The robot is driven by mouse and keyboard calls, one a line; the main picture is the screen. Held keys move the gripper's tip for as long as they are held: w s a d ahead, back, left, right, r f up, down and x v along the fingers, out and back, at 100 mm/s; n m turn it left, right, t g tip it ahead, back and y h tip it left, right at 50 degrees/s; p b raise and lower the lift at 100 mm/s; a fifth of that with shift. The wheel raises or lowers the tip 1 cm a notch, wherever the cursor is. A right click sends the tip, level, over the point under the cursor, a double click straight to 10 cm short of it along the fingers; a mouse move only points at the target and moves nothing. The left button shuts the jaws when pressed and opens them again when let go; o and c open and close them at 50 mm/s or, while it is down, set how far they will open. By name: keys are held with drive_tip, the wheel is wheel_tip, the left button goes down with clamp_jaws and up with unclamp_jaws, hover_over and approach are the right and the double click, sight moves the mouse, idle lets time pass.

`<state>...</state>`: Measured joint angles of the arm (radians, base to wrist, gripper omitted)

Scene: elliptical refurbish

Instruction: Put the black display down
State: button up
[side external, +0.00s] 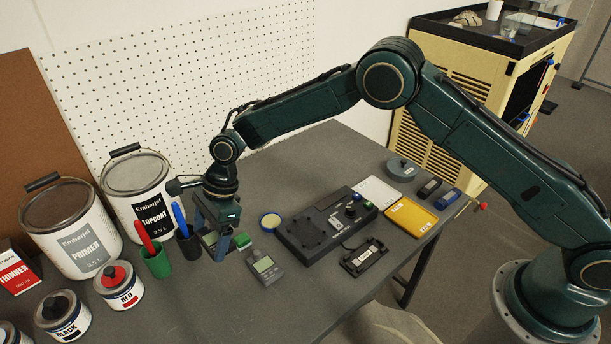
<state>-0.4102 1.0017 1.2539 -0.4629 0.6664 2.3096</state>
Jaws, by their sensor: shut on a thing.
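My gripper (219,252) hangs at the left-middle of the grey table, pointing down beside the pen cups. It is shut on the black display (209,239), a small dark piece with a greenish face, mostly hidden by the fingers. I cannot tell whether the display touches the table. A small green piece (243,241) shows just right of the fingers.
A black fixture (309,232), a black tray (364,258) and a yellow case (411,216) lie right. The table's front middle (300,305) is clear.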

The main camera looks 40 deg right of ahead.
hover_over(218, 280)
drive_tip(key=d, duration=0.1)
drive_tip(key=f, duration=0.7)
drive_tip(key=shift+w+d+f, duration=0.1)
drive_tip(key=shift+d+f, duration=0.1)
drive_tip(key=shift+f, duration=0.05)
drive_tip(key=shift+f, duration=0.1)
drive_tip(key=shift+f, duration=2.05)
drive_tip(key=shift+f, duration=0.1)
drive_tip(key=o, duration=1.3)
drive_tip(key=shift+c, duration=0.2)
drive_tip(key=v, duration=1.2)
drive_tip(key=shift+r, duration=0.25)
